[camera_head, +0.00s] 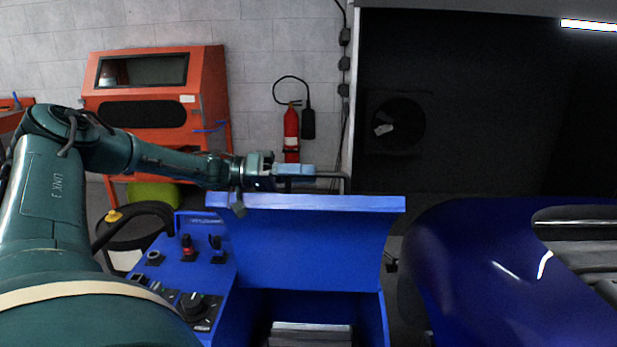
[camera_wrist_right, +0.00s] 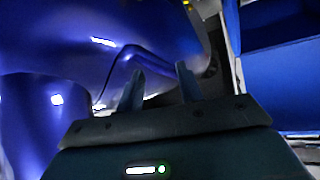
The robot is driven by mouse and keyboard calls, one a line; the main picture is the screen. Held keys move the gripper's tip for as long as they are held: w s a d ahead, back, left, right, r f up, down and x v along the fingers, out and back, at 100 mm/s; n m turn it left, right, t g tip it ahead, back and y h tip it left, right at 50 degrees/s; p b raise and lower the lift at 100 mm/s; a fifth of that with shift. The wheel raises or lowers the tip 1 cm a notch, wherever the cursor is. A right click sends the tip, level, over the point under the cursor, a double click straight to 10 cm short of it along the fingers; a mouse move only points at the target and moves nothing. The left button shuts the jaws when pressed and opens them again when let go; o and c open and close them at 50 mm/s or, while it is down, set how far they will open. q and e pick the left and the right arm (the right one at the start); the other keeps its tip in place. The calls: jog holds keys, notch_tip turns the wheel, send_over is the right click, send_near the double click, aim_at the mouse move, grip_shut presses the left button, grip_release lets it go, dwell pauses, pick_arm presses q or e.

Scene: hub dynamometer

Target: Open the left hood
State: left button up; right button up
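The left hood (camera_head: 310,245) is a blue panel that stands raised on the blue machine in the head view. The machine's box (camera_head: 372,315) is open below it, with a grey part inside. My left gripper (camera_head: 308,171) is just above and behind the hood's top edge, beside a dark bar-like handle (camera_head: 346,183). Its light-blue fingers show side-on, so I cannot tell whether they are open or shut or touch the handle. My right gripper (camera_wrist_right: 160,70) shows only in the right wrist view, with its fingers apart and nothing between them.
A control panel (camera_head: 183,265) with knobs and switches is left of the box. A glossy dark-blue car body (camera_head: 480,265) is at the right; glossy blue surfaces (camera_wrist_right: 95,45) also lie ahead of my right gripper. An orange cabinet (camera_head: 210,90) and a fire extinguisher (camera_head: 291,135) stand behind.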

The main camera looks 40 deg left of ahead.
pick_arm(q)
jog(key=shift+w+d, duration=0.45)
jog(key=shift+d, duration=0.15)
jog(key=shift+c, duration=0.4)
grip_shut()
jog(key=shift+w, duration=0.1)
